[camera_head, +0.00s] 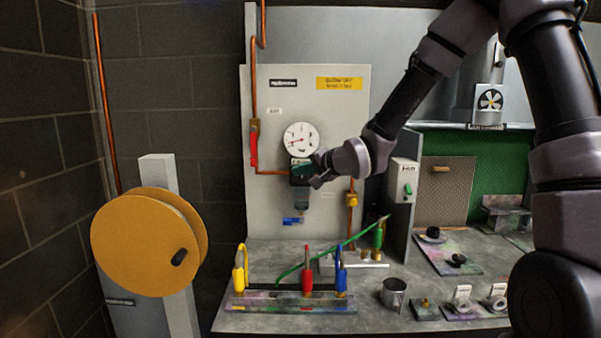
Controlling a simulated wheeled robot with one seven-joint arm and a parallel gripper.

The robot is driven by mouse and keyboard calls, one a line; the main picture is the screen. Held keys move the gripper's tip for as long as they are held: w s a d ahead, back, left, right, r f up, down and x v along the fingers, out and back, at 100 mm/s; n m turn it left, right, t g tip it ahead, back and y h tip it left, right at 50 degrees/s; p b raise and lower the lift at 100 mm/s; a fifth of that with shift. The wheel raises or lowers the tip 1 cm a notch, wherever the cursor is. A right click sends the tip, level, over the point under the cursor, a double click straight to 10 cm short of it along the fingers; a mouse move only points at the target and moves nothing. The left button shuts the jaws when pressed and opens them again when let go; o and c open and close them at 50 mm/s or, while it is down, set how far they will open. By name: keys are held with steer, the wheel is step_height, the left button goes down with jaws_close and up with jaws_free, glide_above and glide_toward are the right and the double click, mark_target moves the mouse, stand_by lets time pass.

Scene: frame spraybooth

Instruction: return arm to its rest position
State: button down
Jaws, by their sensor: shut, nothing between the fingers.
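My arm (405,95) reaches in from the upper right, folded down toward the grey wall panel. My gripper (316,180) is at the middle of the panel, just below the round white gauge (300,139). It is shut with nothing held. It is beside a dark regulator body (300,192) and overlaps it in the view; I cannot tell whether they touch. A blue handle (293,220) shows below the regulator.
A yellow hose reel (148,242) stands at left. The bench (400,318) carries a rack (290,302) with yellow, red and blue couplings, a green hose (330,249), a metal cup (393,293) and small parts. A switch box (403,182) stands near my forearm.

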steer(key=s+d+r+h, duration=0.3)
steer(key=d+r+h, duration=0.1)
steer(key=d, duration=0.7)
steer(key=s+d+r+h, duration=0.3)
steer(key=d+r+h, duration=0.1)
steer(key=d, duration=0.6)
steer(key=s+d+r+g, duration=0.1)
steer(key=s+d, duration=0.4)
steer(key=s, duration=0.5)
steer(key=s+d+r+g, duration=0.1)
steer(key=s+d+r, duration=0.3)
steer(key=s, duration=0.6)
steer(key=shift+s+d+n+g, duration=0.25)
steer(key=shift+d+n+g, duration=0.15)
steer(key=shift+d, duration=0.3)
